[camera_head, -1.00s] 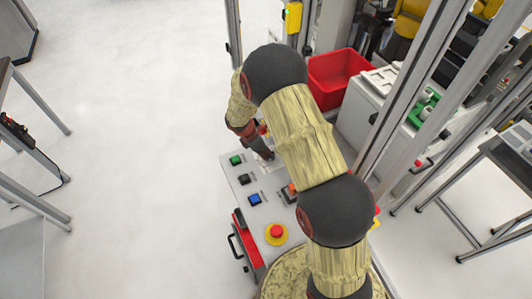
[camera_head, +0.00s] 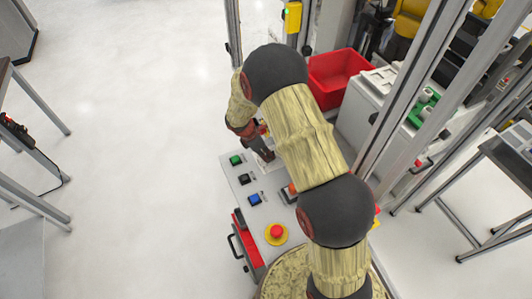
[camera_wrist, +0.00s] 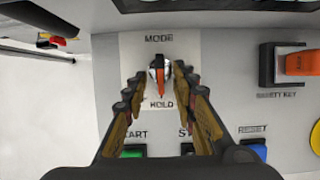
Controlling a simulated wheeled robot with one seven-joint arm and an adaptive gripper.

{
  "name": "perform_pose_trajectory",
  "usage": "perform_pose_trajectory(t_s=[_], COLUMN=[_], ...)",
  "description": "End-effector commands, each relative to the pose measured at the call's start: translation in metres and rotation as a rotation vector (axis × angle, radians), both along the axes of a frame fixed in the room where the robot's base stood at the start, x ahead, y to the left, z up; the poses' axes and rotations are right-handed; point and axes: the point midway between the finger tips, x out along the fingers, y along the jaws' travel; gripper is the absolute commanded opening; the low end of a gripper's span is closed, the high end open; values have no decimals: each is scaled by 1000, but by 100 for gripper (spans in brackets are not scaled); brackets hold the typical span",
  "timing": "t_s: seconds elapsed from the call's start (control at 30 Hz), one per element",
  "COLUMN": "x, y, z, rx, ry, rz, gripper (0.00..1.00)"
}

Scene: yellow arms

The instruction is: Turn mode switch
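The mode switch (camera_wrist: 160,75) is a small round knob with an orange-red pointer. It sits on a white plate between the printed words MODE and HOLD in the wrist view, and the pointer stands about upright. My gripper (camera_wrist: 157,82) has its two fingers on either side of the knob. A gap shows between the fingers, and I cannot tell whether the tips touch the knob. In the head view my gripper (camera_head: 265,152) is over the far part of the grey control panel (camera_head: 270,212), and my arm hides the switch there.
The panel carries a green button (camera_head: 236,160), a black button (camera_head: 244,179), a blue button (camera_head: 254,199) and a red emergency stop (camera_head: 277,232). An orange safety key (camera_wrist: 301,64) is right of the switch. A red bin (camera_head: 338,75) stands behind. Open floor lies left.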

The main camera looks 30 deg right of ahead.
Motion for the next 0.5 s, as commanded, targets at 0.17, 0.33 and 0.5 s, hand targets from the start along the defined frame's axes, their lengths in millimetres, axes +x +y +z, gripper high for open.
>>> perform_pose_trajectory(t_s=[0.17,0.33,0.5], x=[0,2,1], y=[1,10,23], z=[3,23,55], rx=[0,-1,0], ry=[-1,-3,-4], rz=[0,2,2], gripper=[27,27,27])
